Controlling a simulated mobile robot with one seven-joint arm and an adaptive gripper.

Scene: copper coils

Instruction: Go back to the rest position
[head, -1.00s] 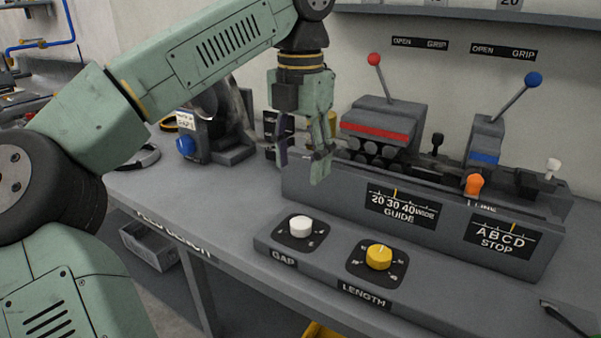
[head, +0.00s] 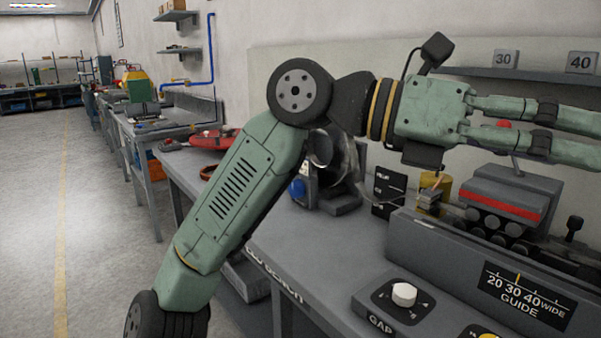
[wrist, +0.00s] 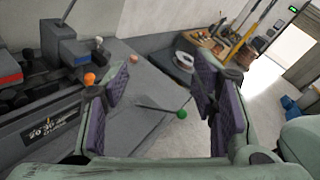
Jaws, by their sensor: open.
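My gripper (head: 575,137) is raised at the right of the head view, above the bench, with its fingers pointing right. It is open, with two fingers apart and nothing between them. In the wrist view the purple finger pads of my gripper (wrist: 165,97) stand wide apart, with the bench and the floor showing beyond them. My arm is folded up in the middle of the head view, clear of the bench top. The fingertips run up to the right edge of the head view.
Below the gripper stand a red-striped roller unit (head: 500,197) and a guide housing (head: 430,245). A white GAP knob (head: 404,294) sits in front. A green-knobbed lever (wrist: 181,114) shows in the wrist view. Open floor (head: 110,190) lies to the left.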

